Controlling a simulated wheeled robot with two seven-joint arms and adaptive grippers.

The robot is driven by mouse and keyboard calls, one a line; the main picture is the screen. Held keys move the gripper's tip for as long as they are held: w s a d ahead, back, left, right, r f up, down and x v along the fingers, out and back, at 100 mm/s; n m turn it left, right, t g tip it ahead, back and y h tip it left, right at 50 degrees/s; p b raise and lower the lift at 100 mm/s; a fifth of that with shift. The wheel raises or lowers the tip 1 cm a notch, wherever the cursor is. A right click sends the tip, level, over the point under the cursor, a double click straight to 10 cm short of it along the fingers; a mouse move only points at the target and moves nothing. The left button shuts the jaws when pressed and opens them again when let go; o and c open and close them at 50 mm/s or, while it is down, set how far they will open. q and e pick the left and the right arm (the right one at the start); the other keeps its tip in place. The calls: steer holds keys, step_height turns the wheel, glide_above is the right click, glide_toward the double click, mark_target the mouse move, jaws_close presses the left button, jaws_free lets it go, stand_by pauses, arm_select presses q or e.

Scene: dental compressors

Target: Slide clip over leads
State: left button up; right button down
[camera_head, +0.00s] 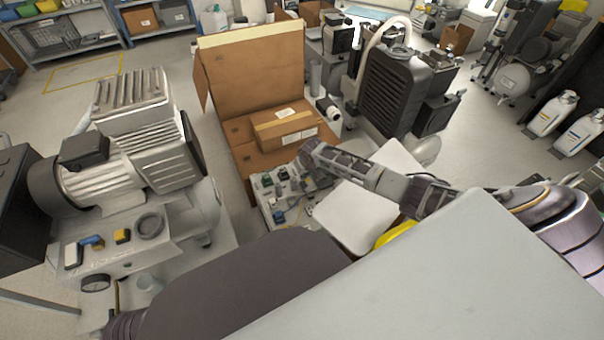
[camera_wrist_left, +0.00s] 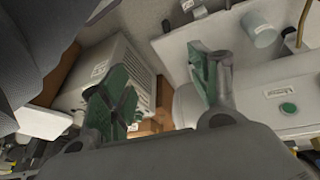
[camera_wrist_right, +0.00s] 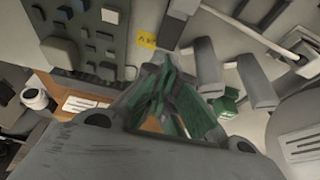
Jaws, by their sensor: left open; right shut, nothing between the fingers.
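I cannot make out the clip or the leads for certain in any view. My left gripper (camera_wrist_left: 153,75) is open and empty in the left wrist view, its green-padded fingers wide apart. In the head view my right arm reaches over a board of small parts (camera_head: 267,183).
A ribbed compressor (camera_head: 142,135) stands at the left, with small blue and yellow parts (camera_head: 92,242) at its front. An open cardboard box (camera_head: 255,75) with a closed carton (camera_head: 285,128) stands at the centre. A black finned unit (camera_head: 392,92) stands behind my right arm.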

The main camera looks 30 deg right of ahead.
steer(key=shift+p+v, duration=0.55)
steer(key=shift+v, duration=0.65)
arm_select(q)
steer(key=shift+s+a+f+g+y+p, duration=0.1)
steer(key=shift+a+f+g+y+p, duration=0.15)
steer(key=shift+a+f+p, duration=0.35)
steer(key=shift+s+a+f+g+y+p, duration=0.15)
steer(key=shift+f+g+p, duration=0.2)
steer(key=shift+p, duration=0.4)
arm_select(e)
steer(key=v, duration=0.6)
steer(key=shift+a, duration=0.1)
